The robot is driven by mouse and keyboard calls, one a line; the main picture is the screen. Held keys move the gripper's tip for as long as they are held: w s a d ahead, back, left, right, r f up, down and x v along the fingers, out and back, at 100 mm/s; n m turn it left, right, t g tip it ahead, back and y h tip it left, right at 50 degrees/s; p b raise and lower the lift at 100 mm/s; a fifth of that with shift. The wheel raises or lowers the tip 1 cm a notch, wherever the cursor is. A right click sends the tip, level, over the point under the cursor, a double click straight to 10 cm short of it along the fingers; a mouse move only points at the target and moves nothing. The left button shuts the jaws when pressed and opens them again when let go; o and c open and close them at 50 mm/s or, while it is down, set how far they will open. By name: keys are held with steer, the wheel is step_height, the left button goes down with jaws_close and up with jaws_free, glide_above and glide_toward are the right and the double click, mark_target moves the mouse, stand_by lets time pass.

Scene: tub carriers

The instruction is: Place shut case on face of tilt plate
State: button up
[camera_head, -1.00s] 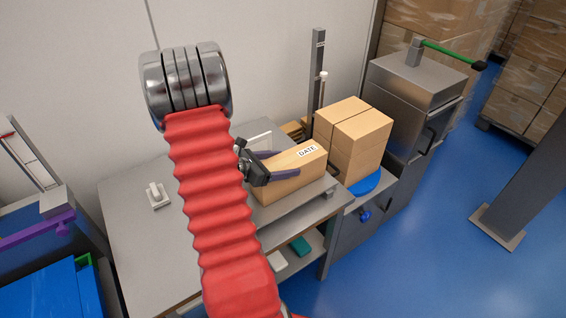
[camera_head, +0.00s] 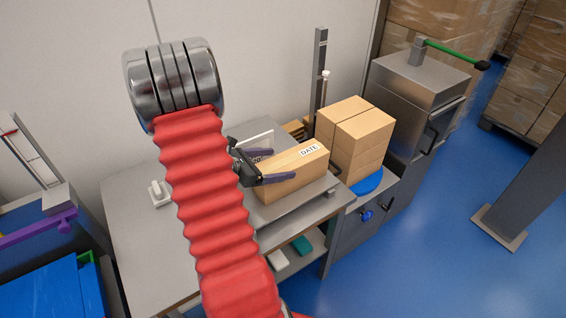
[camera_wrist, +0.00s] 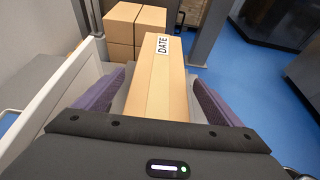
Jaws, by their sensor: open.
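The shut case (camera_head: 290,172) is a long tan carton with a DATE label. It lies on a flat grey plate (camera_head: 318,192) at the right of the bench, which looks like the tilt plate's face. My gripper (camera_head: 272,165) is open at the case's left end. In the wrist view, my gripper (camera_wrist: 160,100) has a purple finger on each side of the case (camera_wrist: 160,85), with gaps visible beside it. The case's underside and its contact with the plate are hidden.
A white-edged upright panel (camera_head: 256,142) stands close behind the case. Stacked cartons (camera_head: 352,140) sit on a blue round base (camera_head: 368,183) to the right, near a grey post (camera_head: 319,80) and steel cabinet (camera_head: 415,95). The bench's left part (camera_head: 145,235) is mostly clear.

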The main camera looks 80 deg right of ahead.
steer(key=v, duration=0.8)
steer(key=shift+w+a, duration=0.1)
steer(key=shift+w, duration=0.05)
stand_by(0.5)
steer(key=w+a+r+m+t+y, duration=0.3)
steer(key=a+r+t, duration=0.1)
steer(key=a, duration=1.1)
steer(key=w+a+r+m+t+y, duration=0.3)
steer(key=a+r+t, duration=0.2)
steer(key=a, duration=1)
steer(key=w+a+r+m+t+y, duration=0.3)
steer(key=w+a+r+t+y, duration=0.1)
steer(key=a, duration=1.2)
step_height(320, 180, up, 3)
steer(key=shift+f+m+t, duration=0.1)
steer(key=shift+m+t, duration=0.3)
steer(key=shift+t, duration=0.3)
steer(key=shift+w, duration=0.1)
steer(key=shift+c, duration=0.5)
